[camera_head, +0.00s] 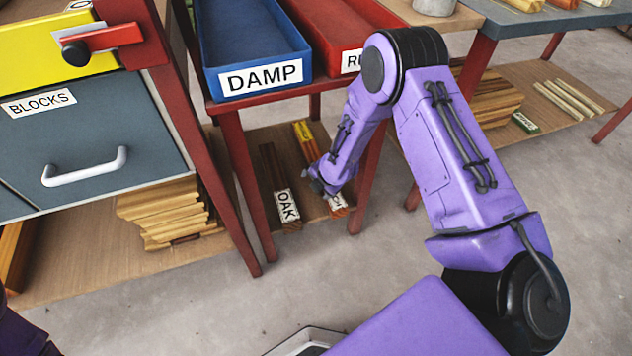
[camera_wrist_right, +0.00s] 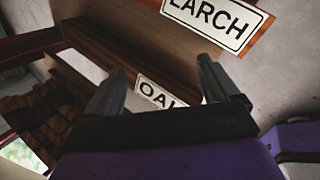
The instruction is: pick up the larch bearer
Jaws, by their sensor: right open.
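The larch bearer (camera_head: 309,148) is a wooden bar with a yellow end, lying on the lower shelf under the trays. Its near label is partly covered by my right arm in the head view; the LARCH label (camera_wrist_right: 213,20) shows at the top of the right wrist view. The oak bearer (camera_head: 279,185) lies left of it, darker, with an OAK label that also shows in the wrist view (camera_wrist_right: 155,94). My right gripper (camera_head: 319,183) is over the larch bearer's near part. Its fingers (camera_wrist_right: 160,88) are apart with nothing between them. My left gripper is out of view.
A blue DAMP tray (camera_head: 256,45) and a red tray (camera_head: 336,25) stand above the shelf. Red table legs (camera_head: 246,190) flank it. Stacked boards (camera_head: 168,212) lie lower left, under the BLOCKS drawer (camera_head: 90,140). Open floor (camera_head: 200,310) lies in front.

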